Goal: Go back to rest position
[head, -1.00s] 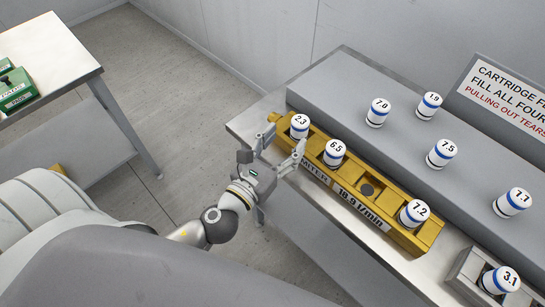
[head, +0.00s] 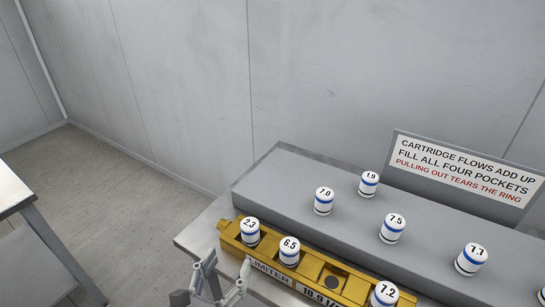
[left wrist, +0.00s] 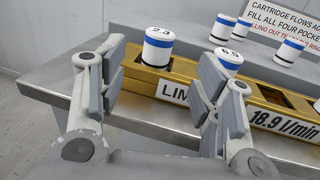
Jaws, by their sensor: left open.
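My left gripper (head: 222,278) is open and empty, in front of the yellow block's left end. In the left wrist view its two spread fingers (left wrist: 163,85) have nothing between them. The yellow limiter block (head: 345,284) holds white, blue-banded cartridges marked 2.3 (head: 250,232), 6.5 (head: 289,252) and 7.2 (head: 384,295). A dark empty pocket (head: 331,282) lies between 6.5 and 7.2. In the left wrist view, cartridge 2.3 (left wrist: 158,48) stands upright beyond the fingers, apart from them. My right gripper is not in view.
A grey raised step (head: 290,190) carries cartridges 7.0 (head: 324,201), 1.9 (head: 369,184), 7.5 (head: 393,228) and another (head: 471,259). A sign (head: 465,168) stands behind it. A second table (head: 12,190) is at the left, with open floor (head: 120,210) between.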

